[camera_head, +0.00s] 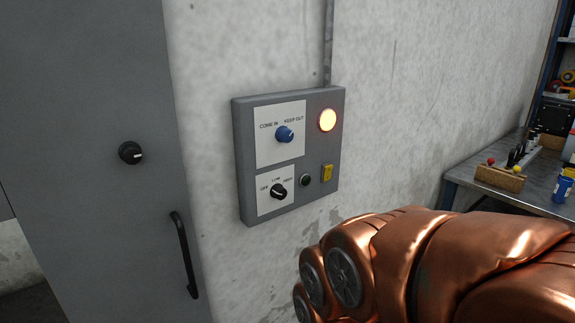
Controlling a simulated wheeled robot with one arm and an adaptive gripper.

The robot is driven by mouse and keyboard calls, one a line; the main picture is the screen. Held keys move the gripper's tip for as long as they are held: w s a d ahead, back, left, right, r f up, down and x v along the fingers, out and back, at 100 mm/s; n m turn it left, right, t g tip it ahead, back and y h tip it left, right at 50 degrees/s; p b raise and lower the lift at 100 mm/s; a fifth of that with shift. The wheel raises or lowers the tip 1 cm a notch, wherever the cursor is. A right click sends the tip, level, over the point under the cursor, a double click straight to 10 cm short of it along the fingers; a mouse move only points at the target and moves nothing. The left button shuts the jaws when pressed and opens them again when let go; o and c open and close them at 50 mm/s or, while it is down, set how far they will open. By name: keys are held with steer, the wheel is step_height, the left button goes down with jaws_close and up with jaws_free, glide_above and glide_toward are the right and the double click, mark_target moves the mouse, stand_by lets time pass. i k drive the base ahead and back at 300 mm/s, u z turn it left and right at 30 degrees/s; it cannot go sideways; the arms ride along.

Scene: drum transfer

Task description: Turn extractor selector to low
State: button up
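The extractor selector is a black knob (278,191) on a white label plate (265,207) at the lower left of a grey wall panel (241,150). The plate reads OFF at left, LOW at top and HIGH at right. The knob's pale mark seems to lie on its right side, toward HIGH, but it is too small to be certain. Nothing touches the knob. My gripper is not in view.
Above the selector is a blue COME IN / KEEP OUT knob (284,134). A lit lamp (327,120), a dark round button (305,180) and a yellow switch (327,173) are to the right. A grey door (90,120) with a handle (184,255) stands left; a workbench (465,180) right.

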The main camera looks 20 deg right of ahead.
mark_target(278, 192)
steer(key=u, duration=0.75)
steer(key=k, duration=0.35)
steer(key=u, duration=0.35)
